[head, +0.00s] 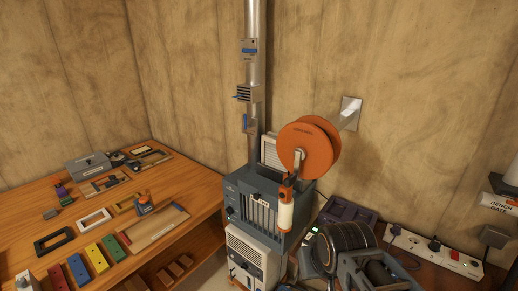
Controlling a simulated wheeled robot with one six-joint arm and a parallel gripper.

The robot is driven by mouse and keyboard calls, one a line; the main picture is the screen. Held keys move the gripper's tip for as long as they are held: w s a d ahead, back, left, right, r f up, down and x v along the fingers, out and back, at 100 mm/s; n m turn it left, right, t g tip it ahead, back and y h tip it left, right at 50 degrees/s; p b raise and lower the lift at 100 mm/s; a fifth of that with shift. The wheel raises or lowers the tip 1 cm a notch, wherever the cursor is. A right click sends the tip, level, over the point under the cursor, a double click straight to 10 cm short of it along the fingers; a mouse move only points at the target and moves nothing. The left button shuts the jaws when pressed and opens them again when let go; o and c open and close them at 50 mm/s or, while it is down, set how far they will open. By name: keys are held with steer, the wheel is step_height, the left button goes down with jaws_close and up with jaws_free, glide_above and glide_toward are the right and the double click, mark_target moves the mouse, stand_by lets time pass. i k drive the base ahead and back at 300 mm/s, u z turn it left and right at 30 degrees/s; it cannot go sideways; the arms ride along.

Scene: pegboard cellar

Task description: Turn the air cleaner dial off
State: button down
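A blue-grey cabinet with a slatted front (259,209) stands at the foot of the metal duct and looks like the air cleaner. A small dark round knob (229,210) sits at the left of its front and may be the dial. The knob's pointer and setting are too small to read. A white unit with a fine grille (243,254) stands directly below, with small dark controls on its right side. I cannot make out my gripper in this view.
An orange reel (305,150) on a wall bracket hangs in front of the cabinet's upper right, with an orange and white handle (286,211) below it. Dark machinery (340,242) crowds the right. A wooden bench (190,238) with tools and coloured blocks fills the left.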

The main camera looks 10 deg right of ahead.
mark_target(229, 209)
steer(key=u, duration=0.45)
steer(key=k, duration=0.55)
steer(key=u, duration=0.8)
steer(key=i, duration=1.45)
steer(key=z, duration=0.85)
